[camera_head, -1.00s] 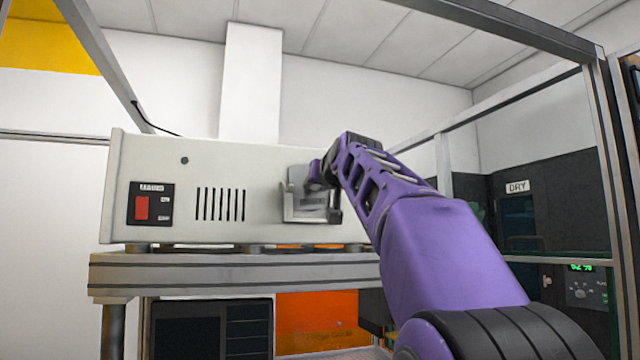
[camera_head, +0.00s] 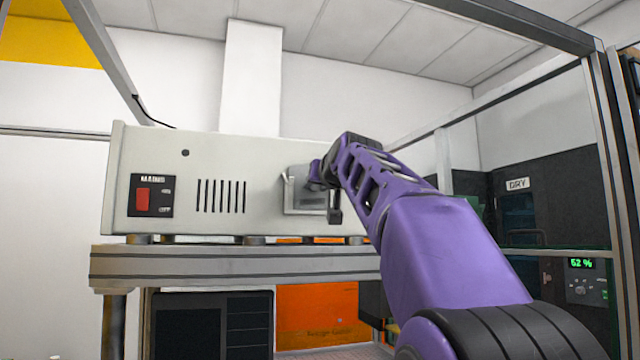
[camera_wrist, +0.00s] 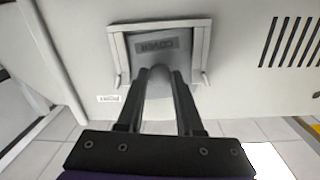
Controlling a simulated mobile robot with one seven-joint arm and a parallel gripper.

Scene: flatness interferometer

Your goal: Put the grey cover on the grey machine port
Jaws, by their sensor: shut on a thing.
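The grey cover (camera_wrist: 160,46), with a "COVER" label, is a flat plate with a knob. My gripper (camera_wrist: 158,78) is shut on the knob in the wrist view. The arm and gripper hide some of the port and cover there.
The machine stands on a metal shelf (camera_head: 200,268). Its front has a red switch (camera_head: 142,200) and vent slots (camera_head: 220,196) left of the port. A metal frame post (camera_head: 612,190) stands at the right. Dark equipment (camera_head: 515,220) marked "DRY" is behind the frame.

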